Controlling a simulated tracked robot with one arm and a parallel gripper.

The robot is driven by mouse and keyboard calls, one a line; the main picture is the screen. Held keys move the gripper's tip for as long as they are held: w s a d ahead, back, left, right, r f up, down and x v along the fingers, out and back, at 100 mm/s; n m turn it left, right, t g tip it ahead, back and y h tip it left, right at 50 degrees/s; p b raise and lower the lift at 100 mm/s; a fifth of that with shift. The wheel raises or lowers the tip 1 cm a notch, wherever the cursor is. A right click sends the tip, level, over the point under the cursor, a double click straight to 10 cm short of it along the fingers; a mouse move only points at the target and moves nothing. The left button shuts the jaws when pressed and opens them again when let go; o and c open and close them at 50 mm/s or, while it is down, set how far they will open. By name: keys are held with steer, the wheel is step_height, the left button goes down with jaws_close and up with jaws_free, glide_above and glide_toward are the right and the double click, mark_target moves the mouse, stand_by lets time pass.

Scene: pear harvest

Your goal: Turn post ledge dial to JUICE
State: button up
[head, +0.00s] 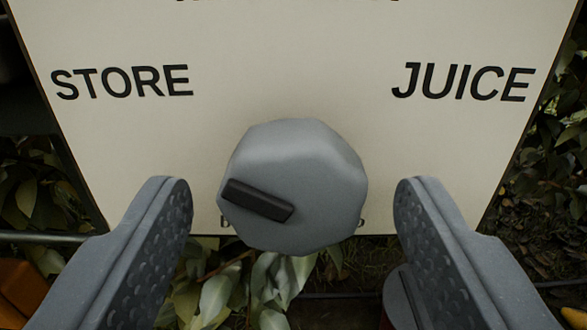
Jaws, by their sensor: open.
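The dial (300,165) is a grey faceted knob low on a cream panel (290,60). Its dark pointer bar (258,200) lies left of the knob's middle and slants up toward the left, on the side of the STORE label (122,82). The JUICE label (464,82) is at the upper right of the panel. My gripper (294,205) is open, with one dark grey padded finger on each side of the dial. A gap shows between each finger and the knob. A further line of lettering at the top edge is cut off.
Green leaves (275,285) hang below the panel, and foliage (560,170) fills the right side. An orange object (20,290) shows at the lower left edge. A grey-topped object with some red (398,300) is partly hidden behind the right finger.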

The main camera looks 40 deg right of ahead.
steer(key=shift+w, duration=0.1)
steer(key=c, duration=1)
